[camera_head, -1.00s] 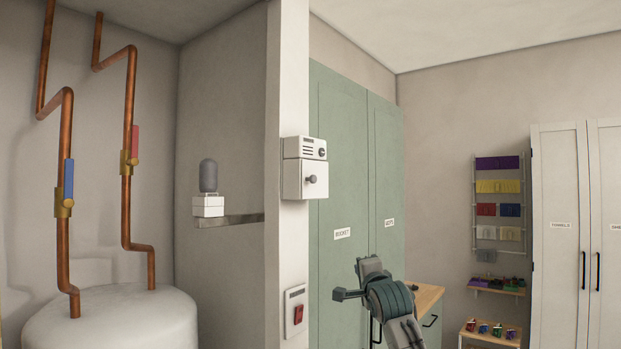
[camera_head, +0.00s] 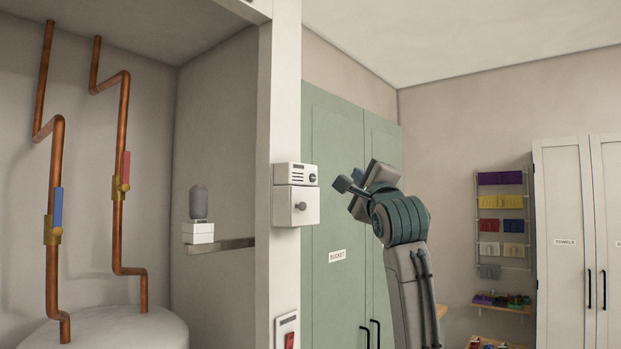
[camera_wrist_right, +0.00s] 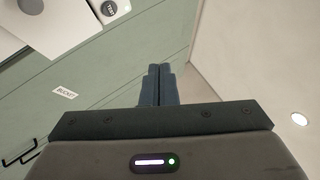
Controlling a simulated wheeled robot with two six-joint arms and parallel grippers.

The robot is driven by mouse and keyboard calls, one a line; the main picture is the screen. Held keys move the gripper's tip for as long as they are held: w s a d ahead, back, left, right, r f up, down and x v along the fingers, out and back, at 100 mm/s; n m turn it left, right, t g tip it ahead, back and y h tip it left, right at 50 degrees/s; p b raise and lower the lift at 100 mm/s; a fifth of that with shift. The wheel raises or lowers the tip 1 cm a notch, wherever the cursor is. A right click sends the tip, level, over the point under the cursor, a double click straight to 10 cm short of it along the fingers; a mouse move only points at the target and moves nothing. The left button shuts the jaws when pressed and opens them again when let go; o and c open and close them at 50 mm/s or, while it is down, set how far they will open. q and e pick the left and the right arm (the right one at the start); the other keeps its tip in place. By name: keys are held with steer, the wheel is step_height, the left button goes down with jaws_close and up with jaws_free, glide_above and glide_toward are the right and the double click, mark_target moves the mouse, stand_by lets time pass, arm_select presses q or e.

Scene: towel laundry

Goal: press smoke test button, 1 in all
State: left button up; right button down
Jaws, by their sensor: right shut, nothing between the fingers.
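The white smoke alarm unit (camera_head: 288,173), with slots on its front, is fixed to the white post. Its round dark test button (camera_head: 313,178) is at its right end. In the right wrist view the button (camera_wrist_right: 109,8) shows at the top left edge with lettering on it. My right gripper (camera_head: 341,184) is raised just right of the unit, apart from it. Its dark fingers (camera_wrist_right: 159,70) are shut and empty, and point away from the button in the wrist view. My left gripper is not in view.
A white box with a grey knob (camera_head: 300,207) sits directly below the unit. A red switch (camera_head: 290,341) is lower on the post. Green cupboard doors (camera_head: 335,230) stand behind my right arm. Copper pipes and a white tank (camera_head: 110,330) fill the left alcove.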

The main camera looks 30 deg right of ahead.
mark_target(313, 178)
steer(key=shift+w, duration=0.1)
steer(key=w+a+p, duration=0.3)
steer(key=w, duration=0.5)
steer(key=shift+a+p, duration=0.2)
steer(key=shift+p, duration=0.15)
stand_by(1.5)
steer(key=shift+w, duration=0.1)
stand_by(0.3)
steer(key=shift+w+a, duration=0.15)
steer(key=shift+w, duration=0.15)
